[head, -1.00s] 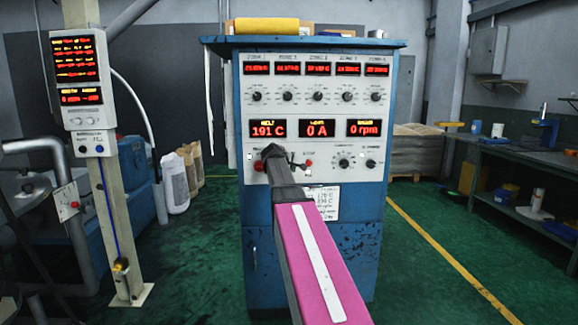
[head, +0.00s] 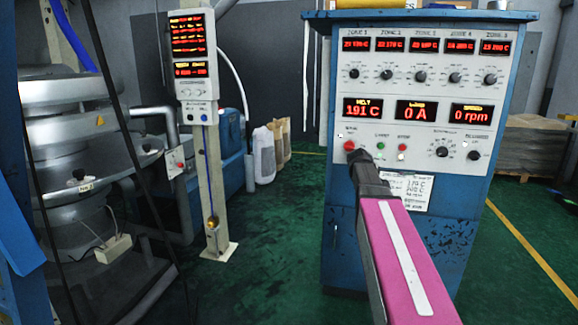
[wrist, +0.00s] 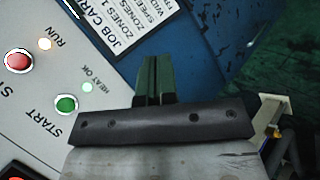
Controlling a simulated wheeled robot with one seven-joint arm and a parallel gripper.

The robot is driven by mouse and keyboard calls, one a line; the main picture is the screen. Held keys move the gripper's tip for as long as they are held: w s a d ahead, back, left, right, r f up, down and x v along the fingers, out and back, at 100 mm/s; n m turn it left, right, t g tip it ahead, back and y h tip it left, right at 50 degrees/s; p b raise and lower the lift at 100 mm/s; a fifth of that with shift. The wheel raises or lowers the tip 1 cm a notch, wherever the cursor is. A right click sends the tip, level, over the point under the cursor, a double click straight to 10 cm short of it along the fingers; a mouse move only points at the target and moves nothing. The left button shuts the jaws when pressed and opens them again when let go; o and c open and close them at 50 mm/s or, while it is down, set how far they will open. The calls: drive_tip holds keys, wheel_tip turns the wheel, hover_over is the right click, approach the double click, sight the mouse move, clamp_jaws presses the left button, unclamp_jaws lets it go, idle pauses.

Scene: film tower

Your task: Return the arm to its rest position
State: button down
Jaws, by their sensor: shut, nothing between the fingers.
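My arm (head: 405,255), with a pink link and a white stripe, reaches forward from the bottom of the head view. My gripper (head: 359,158) is dark and shows in front of the blue and white control cabinet (head: 345,215), just below its row of buttons. In the wrist view my gripper's two dark green fingers (wrist: 152,70) lie side by side, shut and empty. The green START button (wrist: 66,103) and a red button (wrist: 19,61) are left of the fingertips, apart from them. A job card (wrist: 120,25) is beyond the tips.
A post with a red-lit display (head: 191,50) stands left of the cabinet. Grey ducted machinery (head: 85,170) fills the left side. Sacks (head: 264,152) stand by the back wall. Green floor (head: 275,235) is clear between post and cabinet.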

drive_tip(key=s+a+f+m+g+y, duration=0.3)
drive_tip(key=s+a+f, duration=0.6)
drive_tip(key=s+f, duration=0.4)
drive_tip(key=s+a+f+m+g+y, duration=0.3)
drive_tip(key=s+a+f, duration=0.6)
drive_tip(key=s+f, duration=0.5)
drive_tip(key=shift+s+f+m+y, duration=0.3)
drive_tip(key=shift+f+m+y, duration=0.1)
drive_tip(key=shift+f+m, duration=0.3)
